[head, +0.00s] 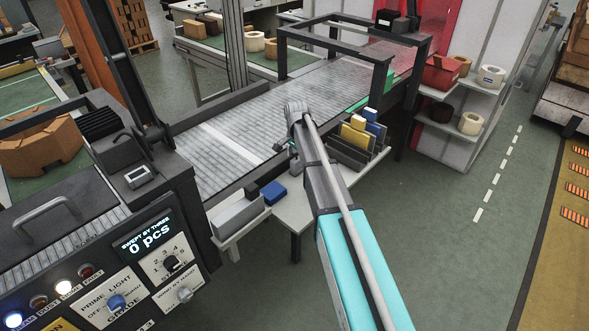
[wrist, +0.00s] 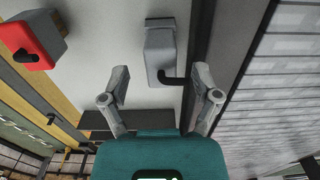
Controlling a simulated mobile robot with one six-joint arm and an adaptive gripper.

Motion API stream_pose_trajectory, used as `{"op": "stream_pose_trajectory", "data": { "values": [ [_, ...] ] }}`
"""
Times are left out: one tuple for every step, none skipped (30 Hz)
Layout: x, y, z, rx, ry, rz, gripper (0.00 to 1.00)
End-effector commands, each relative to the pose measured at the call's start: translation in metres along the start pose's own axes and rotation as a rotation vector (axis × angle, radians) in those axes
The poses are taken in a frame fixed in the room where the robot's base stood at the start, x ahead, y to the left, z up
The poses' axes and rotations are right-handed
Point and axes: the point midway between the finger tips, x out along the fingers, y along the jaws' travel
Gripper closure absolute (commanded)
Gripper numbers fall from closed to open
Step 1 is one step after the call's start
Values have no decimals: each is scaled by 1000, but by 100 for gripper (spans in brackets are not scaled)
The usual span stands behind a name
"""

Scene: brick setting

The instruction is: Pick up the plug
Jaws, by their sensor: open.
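My gripper (wrist: 160,72) is open and empty in the wrist view, with one finger at each side. A grey block (wrist: 160,52) with a dark bent piece at its lower right lies on a pale surface just beyond and between the fingertips, not gripped. A red block (wrist: 38,40) with a black piece on its face is at the upper left, outside the fingers. I cannot tell for sure which thing is the plug; the grey block may be it. In the head view the arm reaches to the conveyor's near side and the fingers are not clear.
A slatted conveyor (head: 255,110) runs beside the pale side table (head: 298,210).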

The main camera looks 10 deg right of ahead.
Motion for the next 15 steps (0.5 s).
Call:
{"op": "stream_pose_trajectory", "data": {
  "values": [
    [8,0,0,0,0,0,20],
    [11,0,0,0,0,0,20],
    [14,0,0,0,0,0,20],
    [16,0,0,0,0,0,20],
    [18,0,0,0,0,0,20],
    [20,0,0,0,0,0,20],
    [22,0,0,0,0,0,20],
    [24,0,0,0,0,0,20],
    [25,0,0,0,0,0,20],
    [26,0,0,0,0,0,20],
    [26,0,0,0,0,0,20],
    [27,0,0,0,0,0,20],
    [27,0,0,0,0,0,20],
    [27,0,0,0,0,0,20],
    [27,0,0,0,0,0,20]
  ]
}}
